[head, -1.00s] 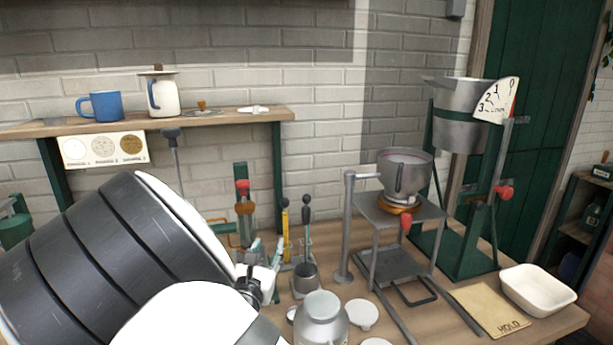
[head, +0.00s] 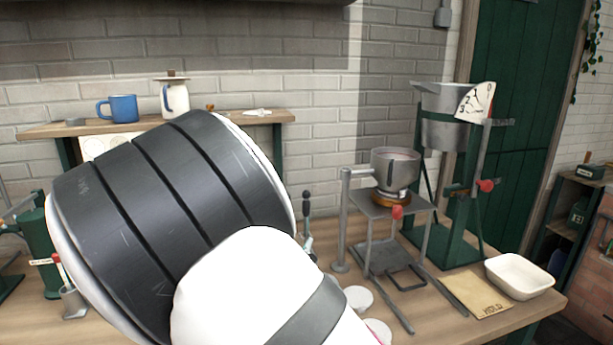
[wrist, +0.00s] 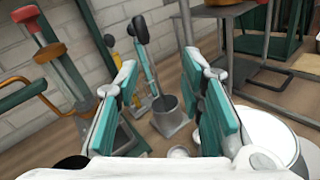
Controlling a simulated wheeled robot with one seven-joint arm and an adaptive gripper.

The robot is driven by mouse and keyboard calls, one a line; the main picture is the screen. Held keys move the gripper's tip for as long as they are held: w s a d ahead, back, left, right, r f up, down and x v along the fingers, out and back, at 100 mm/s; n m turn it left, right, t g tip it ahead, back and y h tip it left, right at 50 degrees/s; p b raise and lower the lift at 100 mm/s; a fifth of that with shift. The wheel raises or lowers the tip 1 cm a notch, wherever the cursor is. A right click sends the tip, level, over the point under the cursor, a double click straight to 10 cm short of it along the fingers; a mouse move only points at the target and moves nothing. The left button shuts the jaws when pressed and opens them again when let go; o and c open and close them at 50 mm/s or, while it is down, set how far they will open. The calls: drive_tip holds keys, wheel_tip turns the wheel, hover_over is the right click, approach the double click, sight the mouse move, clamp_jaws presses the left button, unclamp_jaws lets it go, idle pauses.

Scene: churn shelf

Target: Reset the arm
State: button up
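My gripper (wrist: 160,82) shows in the wrist view with its two teal finger pads spread apart and nothing held between them. A small grey metal cup (wrist: 168,115) shows in the gap, beyond the fingers, with dark-handled tools close behind it. In the head view my large black and white arm links fill the lower left and middle, and they hide my gripper.
A pot (head: 396,166) sits on a metal stand (head: 385,205). A hopper with a dial (head: 447,115) stands behind it. A white dish (head: 519,276) and a board marked HOLD (head: 474,296) lie at right. A wall shelf (head: 255,118) holds a blue mug (head: 122,108).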

drive_tip(key=s+d+r+m+g+h, duration=0.1)
drive_tip(key=s+d+r+m+g, duration=0.1)
drive_tip(key=s+d+m+g, duration=0.45)
drive_tip(key=s+d+r+m+g+h, duration=0.15)
drive_tip(key=d+m, duration=0.25)
drive_tip(key=d, duration=0.6)
drive_tip(key=s+d+r+m+g+h, duration=0.25)
drive_tip(key=s+d+m, duration=0.25)
drive_tip(key=d, duration=0.4)
drive_tip(key=s+a+r+m+g+y, duration=0.1)
drive_tip(key=s+m+y, duration=0.4)
drive_tip(key=s, duration=0.7)
drive_tip(key=s+a+r+m+g+y, duration=0.1)
drive_tip(key=s+m+y, duration=0.5)
drive_tip(key=s, duration=0.6)
drive_tip(key=a+r+m, duration=0.1)
drive_tip(key=r+m, duration=0.1)
drive_tip(key=shift+a+m, duration=0.15)
drive_tip(key=shift+m, duration=0.2)
